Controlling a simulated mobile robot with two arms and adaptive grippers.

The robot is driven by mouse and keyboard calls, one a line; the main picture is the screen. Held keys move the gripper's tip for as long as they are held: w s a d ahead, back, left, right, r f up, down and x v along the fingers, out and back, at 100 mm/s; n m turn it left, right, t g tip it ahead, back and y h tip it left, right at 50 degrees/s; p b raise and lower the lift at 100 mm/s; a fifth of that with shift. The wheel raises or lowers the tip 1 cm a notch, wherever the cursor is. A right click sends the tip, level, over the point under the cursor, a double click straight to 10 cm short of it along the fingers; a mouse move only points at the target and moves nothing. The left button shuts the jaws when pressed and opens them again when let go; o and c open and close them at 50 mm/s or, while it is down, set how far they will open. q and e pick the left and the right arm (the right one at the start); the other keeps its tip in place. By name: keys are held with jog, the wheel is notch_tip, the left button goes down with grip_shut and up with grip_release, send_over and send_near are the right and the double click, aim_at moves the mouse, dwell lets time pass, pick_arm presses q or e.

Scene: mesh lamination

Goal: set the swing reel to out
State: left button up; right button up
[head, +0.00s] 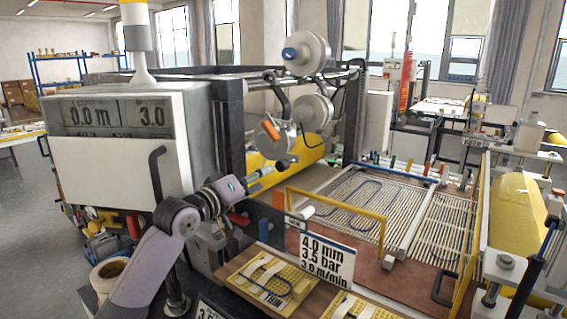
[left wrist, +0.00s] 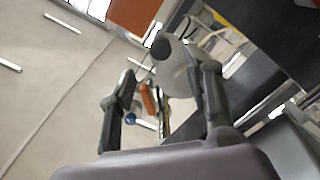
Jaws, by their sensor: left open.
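The swing reel appears to be the group of pale round reels on arms beside the machine's grey housing. In the head view an upper reel (head: 308,52) has a blue hub, a middle reel (head: 314,112) hangs below it, and a lower disc (head: 268,142) carries an orange handle (head: 271,130). My left gripper (head: 284,168) is open just below the lower disc, apart from the orange handle as far as I can tell. In the left wrist view a pale disc (left wrist: 176,66) and an orange part (left wrist: 147,98) show beyond the open fingers (left wrist: 163,98). My right gripper is out of view.
The grey housing (head: 120,165) with its display stands left of the reels. A yellow roll (head: 290,152) lies behind my gripper. A yellow rail (head: 340,205) and a sign (head: 327,258) stand right of my arm, near the slatted bed (head: 370,205).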

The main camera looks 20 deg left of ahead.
aim_at(280, 168)
pick_arm(q)
jog(key=x, duration=0.2)
jog(key=p+x, duration=0.1)
jog(key=x, duration=0.1)
jog(key=shift+r, duration=0.25)
jog(key=x, duration=0.1)
jog(key=p+x, duration=0.1)
jog(key=x, duration=0.2)
jog(key=shift+w+d+f, duration=0.1)
jog(key=shift+w+f, duration=0.15)
jog(key=shift+f, duration=0.05)
jog(key=shift+w+d+p, duration=0.15)
jog(key=shift+w+p, duration=0.15)
jog(key=shift+w, duration=0.05)
jog(key=shift+w+d, duration=0.1)
jog(key=shift+w, duration=0.15)
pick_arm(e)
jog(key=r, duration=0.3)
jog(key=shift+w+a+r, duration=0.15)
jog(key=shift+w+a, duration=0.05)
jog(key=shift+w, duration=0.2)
pick_arm(q)
jog(key=shift+c, duration=0.6)
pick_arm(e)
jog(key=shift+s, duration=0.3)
pick_arm(q)
jog(key=shift+f, duration=0.1)
grip_shut()
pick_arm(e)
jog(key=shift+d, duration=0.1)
